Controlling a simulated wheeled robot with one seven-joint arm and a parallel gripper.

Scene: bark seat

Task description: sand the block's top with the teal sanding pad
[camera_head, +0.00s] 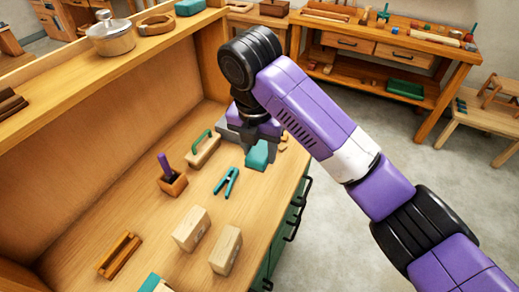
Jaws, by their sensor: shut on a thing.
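My gripper (250,139) points down over the far right part of the wooden bench top. It is shut on what looks like the teal sanding pad (258,155), just below the fingers; the grip itself is mostly hidden by the wrist. Two pale wooden blocks, a left one (191,230) and a right one (226,250), stand on the near part of the bench, clear of my gripper. I cannot tell which block is the one named. Whether the pad touches the bench is unclear.
Teal-handled pliers (226,181), a float with a green handle (203,148) and a small wooden holder with a purple tool (171,178) lie between. A grey thing (228,132) is partly behind my gripper. A wooden tray (120,255) is at left. A shelf (75,75) borders the back.

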